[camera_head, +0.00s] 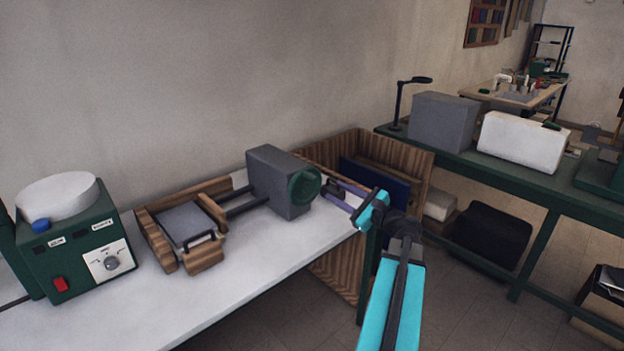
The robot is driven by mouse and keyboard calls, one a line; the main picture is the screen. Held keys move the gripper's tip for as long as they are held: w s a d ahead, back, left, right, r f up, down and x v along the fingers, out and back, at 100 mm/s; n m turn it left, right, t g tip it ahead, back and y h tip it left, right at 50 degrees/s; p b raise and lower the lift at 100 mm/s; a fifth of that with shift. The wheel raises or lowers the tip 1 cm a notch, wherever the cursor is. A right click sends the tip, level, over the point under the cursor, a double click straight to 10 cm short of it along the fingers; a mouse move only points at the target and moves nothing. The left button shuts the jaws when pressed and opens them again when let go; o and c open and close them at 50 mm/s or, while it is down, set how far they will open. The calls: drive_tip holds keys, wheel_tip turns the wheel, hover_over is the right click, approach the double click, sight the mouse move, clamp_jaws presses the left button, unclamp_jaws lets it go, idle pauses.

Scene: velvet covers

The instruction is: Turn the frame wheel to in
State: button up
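The frame wheel, which I take to be the dark green round wheel (304,186), sits on the right-hand face of a grey box (272,182) on the white bench top. Two dark rods run from the box to a wooden frame (160,243) that holds a grey pad (186,224). My gripper (331,187) is small and dark at the end of my arm, just right of the wheel. I cannot tell whether it touches the wheel. Its fingers are too small and dark to show whether they are open or shut. Any marking on the wheel is not readable.
A green machine (75,240) with a white round top, red switch and knob stands at the left of the bench (245,270). A wooden bin (405,158) with panels is behind my arm. A green table with grey and white boxes stands right. The bench front is clear.

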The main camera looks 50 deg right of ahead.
sight(315, 179)
drive_tip(key=shift+s+d, duration=0.1)
drive_tip(key=shift+d, duration=0.15)
drive_tip(key=w+p, duration=0.1)
drive_tip(key=w, duration=0.3)
drive_tip(key=w+p, duration=0.1)
drive_tip(key=w, duration=0.4)
drive_tip(key=w+p, duration=0.1)
drive_tip(key=w, duration=0.3)
drive_tip(key=shift+w+d, duration=0.2)
drive_tip(key=shift+d, duration=0.2)
